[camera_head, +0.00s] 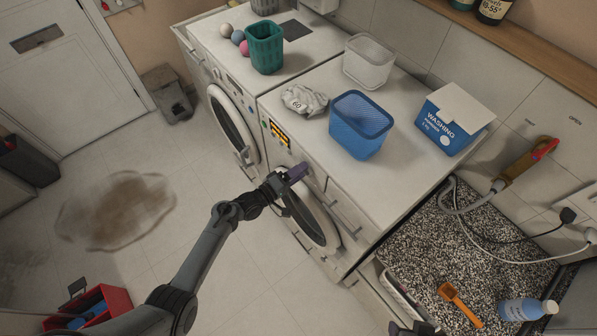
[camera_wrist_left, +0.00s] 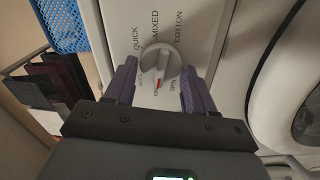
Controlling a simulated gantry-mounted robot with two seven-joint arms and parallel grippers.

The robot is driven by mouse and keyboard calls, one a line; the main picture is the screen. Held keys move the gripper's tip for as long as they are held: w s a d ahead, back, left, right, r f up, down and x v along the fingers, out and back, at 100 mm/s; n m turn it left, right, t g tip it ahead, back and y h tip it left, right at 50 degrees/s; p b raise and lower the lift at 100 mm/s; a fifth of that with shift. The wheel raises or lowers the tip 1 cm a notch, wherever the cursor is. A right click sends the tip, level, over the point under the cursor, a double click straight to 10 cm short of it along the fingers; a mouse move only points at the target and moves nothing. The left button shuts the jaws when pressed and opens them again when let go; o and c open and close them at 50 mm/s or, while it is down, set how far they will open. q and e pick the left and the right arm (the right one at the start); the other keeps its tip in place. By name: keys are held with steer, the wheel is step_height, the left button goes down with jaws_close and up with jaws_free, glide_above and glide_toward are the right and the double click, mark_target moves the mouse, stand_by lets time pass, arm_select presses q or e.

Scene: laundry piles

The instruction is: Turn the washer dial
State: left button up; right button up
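The grey washer dial (camera_wrist_left: 160,62) shows in the left wrist view on a white panel. Its red mark points toward the bottom of that picture. The words QUICK, MIXED and COTTON stand above it, with smaller, partly hidden words below. My left gripper (camera_wrist_left: 159,78) is open, with one purple finger on each side of the dial. The right finger looks very near the dial; I cannot tell if it touches. In the head view, my left gripper (camera_head: 296,173) is at the nearer washer's (camera_head: 340,177) front panel and hides the dial. A dark part at the bottom edge appears to be my right gripper (camera_head: 414,328), mostly cut off.
A blue basket (camera_head: 360,125), grey cloth (camera_head: 304,100), clear bin (camera_head: 368,62) and washing powder box (camera_head: 452,118) stand on top. A second machine (camera_head: 232,115) with a green basket (camera_head: 265,46) is beside it. A speckled counter (camera_head: 430,235) lies at right.

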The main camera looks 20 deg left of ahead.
arm_select(q)
steer(key=shift+o, duration=1.3)
steer(key=v, duration=1)
steer(key=shift+s+a+b, duration=0.2)
steer(key=shift+s+b, duration=0.1)
